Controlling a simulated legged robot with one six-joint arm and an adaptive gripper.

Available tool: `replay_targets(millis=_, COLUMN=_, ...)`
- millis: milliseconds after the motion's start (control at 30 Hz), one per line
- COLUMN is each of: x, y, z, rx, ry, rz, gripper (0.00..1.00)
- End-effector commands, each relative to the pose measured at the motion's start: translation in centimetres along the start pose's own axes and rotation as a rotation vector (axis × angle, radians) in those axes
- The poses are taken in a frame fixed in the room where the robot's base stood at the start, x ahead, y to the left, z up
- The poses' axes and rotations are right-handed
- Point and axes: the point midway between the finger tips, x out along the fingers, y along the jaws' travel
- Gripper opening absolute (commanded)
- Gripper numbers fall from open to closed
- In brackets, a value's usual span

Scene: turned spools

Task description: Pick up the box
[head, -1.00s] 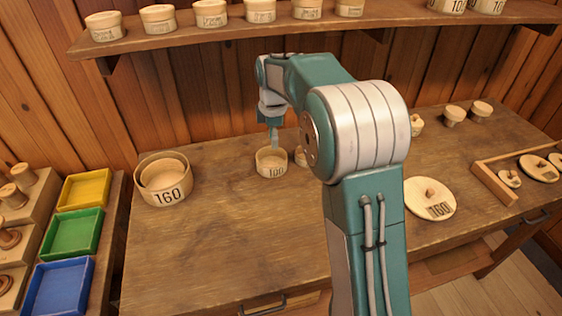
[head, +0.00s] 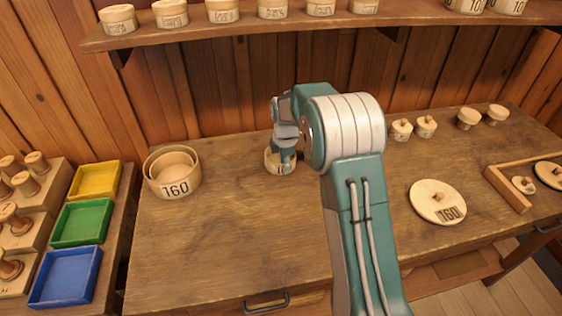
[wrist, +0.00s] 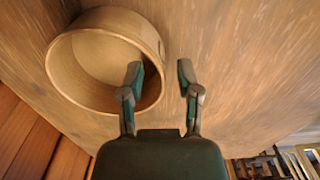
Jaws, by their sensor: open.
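A small round open wooden box (head: 272,166) with a partly covered number stands on the workbench. In the wrist view its round opening (wrist: 92,62) is empty. My gripper (head: 287,160) is low over the box and hides part of it. In the wrist view my open gripper (wrist: 160,69) has its left finger over the box's opening and its right finger outside, with the near rim between them. I cannot tell whether either finger touches the wall.
Nested round boxes marked 160 (head: 172,188) stand at the left, and a lid marked 160 (head: 437,201) lies at the right. Yellow (head: 95,181), green (head: 81,223) and blue (head: 65,277) trays are at far left. A shelf (head: 245,30) with boxes runs above. The bench front is clear.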

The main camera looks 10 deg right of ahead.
Motion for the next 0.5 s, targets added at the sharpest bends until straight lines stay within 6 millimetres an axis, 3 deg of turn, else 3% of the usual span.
replay_targets(millis=100, x=1.14, y=0.02, z=0.0, rx=0.0, ry=0.0, rz=0.0, gripper=0.44)
replay_targets(millis=333, x=1.32, y=0.04, z=0.01, rx=0.0, ry=0.0, rz=0.002, gripper=0.44)
replay_targets(millis=367, x=1.31, y=0.04, z=0.01, rx=0.0, ry=0.0, rz=0.002, gripper=0.4)
replay_targets(millis=433, x=1.31, y=0.04, z=0.02, rx=0.0, ry=0.0, rz=0.002, gripper=0.08)
replay_targets(millis=467, x=1.3, y=0.04, z=0.02, rx=0.0, ry=0.0, rz=0.002, gripper=0.0)
replay_targets(millis=500, x=1.3, y=0.04, z=0.03, rx=0.0, ry=0.0, rz=0.002, gripper=0.0)
